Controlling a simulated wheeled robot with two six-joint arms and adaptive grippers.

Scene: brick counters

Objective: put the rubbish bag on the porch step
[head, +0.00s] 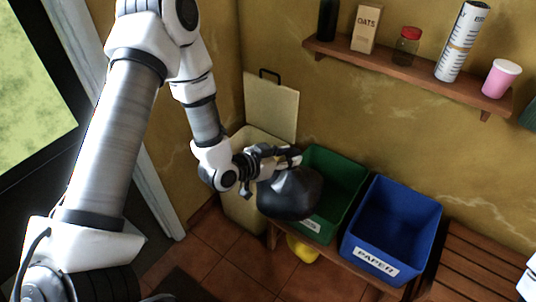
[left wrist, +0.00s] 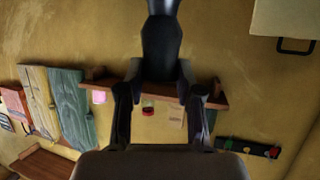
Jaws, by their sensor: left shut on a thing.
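The rubbish bag (head: 290,194) is black and rounded. It hangs from my left gripper (head: 290,157), which is shut on its top. The bag hangs in front of the green bin (head: 343,192) and hides part of it. It is off the floor and to the right of a tall cream bin (head: 240,207) whose lid (head: 271,105) stands open. An opening to green outdoors (head: 35,90) is at the far left, partly behind my left arm; I cannot make out the porch step. My right gripper is out of view.
A blue bin (head: 393,225) labelled PAPER stands beside the green one on a low wooden bench. A yellow object (head: 302,249) lies under the bench. A wall shelf (head: 410,80) holds several items. Tiled floor (head: 235,255) is clear at the lower middle.

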